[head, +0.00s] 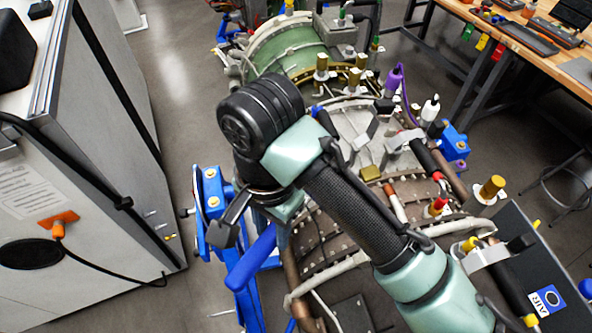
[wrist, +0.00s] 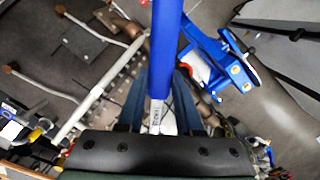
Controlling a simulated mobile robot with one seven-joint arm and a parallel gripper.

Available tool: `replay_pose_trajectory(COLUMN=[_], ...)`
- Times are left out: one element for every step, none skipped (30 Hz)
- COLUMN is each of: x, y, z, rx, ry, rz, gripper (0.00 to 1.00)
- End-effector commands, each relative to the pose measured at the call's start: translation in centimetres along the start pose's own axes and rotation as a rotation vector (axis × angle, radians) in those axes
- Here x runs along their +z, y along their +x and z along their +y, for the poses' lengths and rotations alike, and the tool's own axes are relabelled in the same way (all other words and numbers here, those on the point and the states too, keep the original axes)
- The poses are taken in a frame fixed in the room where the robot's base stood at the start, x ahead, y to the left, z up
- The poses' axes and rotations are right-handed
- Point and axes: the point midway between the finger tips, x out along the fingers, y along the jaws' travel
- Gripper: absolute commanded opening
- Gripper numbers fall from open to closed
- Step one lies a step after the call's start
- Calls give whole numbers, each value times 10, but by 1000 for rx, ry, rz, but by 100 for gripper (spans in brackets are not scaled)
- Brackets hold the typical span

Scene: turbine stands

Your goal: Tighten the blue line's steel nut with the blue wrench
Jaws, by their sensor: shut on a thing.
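My gripper (head: 232,222) is shut on the blue wrench (head: 250,263), low at the left side of the turbine. In the wrist view the wrench's long blue handle (wrist: 167,40) runs from the top edge down between the two fingers of my gripper (wrist: 165,95). A pale, marked part of the wrench shows between the fingers. The wrench's far end lies outside the wrist view. The blue line's steel nut cannot be made out in either view; my arm covers much of the turbine.
The turbine (head: 325,240), with many fittings and pipes, fills the middle. A blue stand bracket (head: 212,205) is close beside my gripper. A grey cabinet (head: 100,190) stands left, with free floor between. A wooden workbench (head: 545,45) is at the back right.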

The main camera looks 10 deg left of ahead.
Motion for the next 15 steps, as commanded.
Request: replay_pose_trajectory(x=[0,0,0,0,0,0,0,0,0,0,0,0,-1,-1,-1], y=[0,0,1,2,3,5,7,9,13,16,20,24,28,32,37], z=[0,0,0,0,0,0,0,0,0,0,0,0,0,0,0], rx=[-1,-1,-1,-1,-1,-1,-2,-2,-2,-2,-2,-2,-3,-3,-2], ry=[-1,-1,-1,-1,-1,-1,-1,-1,1,1,1,1,2,2,2], rz=[0,0,-1,-1,-1,-1,-2,-3,-3,-3,-4,-4,-5,-5,-4], gripper=[0,0,0,0,0,0,0,0,0,0,0,0,0,0,0])
